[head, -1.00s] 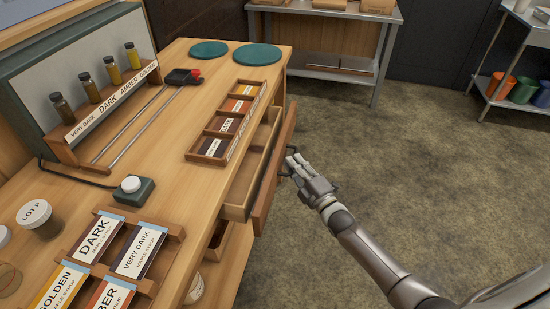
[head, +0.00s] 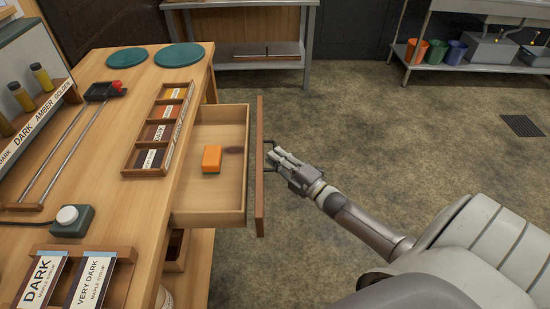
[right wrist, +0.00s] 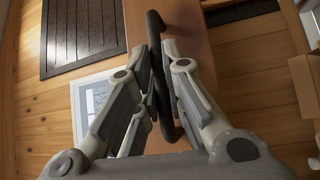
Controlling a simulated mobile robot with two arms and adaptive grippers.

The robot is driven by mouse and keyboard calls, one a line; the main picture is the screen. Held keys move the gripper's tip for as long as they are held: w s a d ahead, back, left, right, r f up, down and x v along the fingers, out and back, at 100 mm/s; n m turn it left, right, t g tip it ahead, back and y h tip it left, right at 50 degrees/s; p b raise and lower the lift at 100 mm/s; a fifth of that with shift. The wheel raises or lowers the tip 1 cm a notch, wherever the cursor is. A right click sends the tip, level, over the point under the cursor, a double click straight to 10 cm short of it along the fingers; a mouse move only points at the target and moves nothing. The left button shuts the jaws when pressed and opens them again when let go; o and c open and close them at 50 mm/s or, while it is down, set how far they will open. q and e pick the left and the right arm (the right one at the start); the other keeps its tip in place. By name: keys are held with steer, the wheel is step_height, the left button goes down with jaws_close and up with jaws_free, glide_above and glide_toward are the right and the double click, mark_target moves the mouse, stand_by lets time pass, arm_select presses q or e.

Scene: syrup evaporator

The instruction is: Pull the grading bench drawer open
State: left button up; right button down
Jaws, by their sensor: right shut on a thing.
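The grading bench drawer (head: 215,212) stands well out from the right side of the wooden grading bench (head: 118,170) in the head view. Its front panel (head: 260,170) faces right and carries a dark handle (head: 268,147). My right gripper (head: 277,157) is shut on that handle. In the right wrist view the fingers (right wrist: 160,85) close around the dark handle (right wrist: 155,40), with the wooden drawer front behind it. An orange block with a green underside (head: 211,158) lies inside the drawer. My left gripper is not in view.
A wooden tray of colour labels (head: 157,130) sits on the bench edge above the drawer. Two green discs (head: 180,55) lie at the far end. A metal table (head: 265,65) stands behind. The floor (head: 400,140) right of the drawer is mostly clear.

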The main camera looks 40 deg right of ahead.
steer(key=c, duration=1.5)
jaws_free()
steer(key=shift+s, duration=0.1)
steer(key=v, duration=1.2)
steer(key=shift+a, duration=0.1)
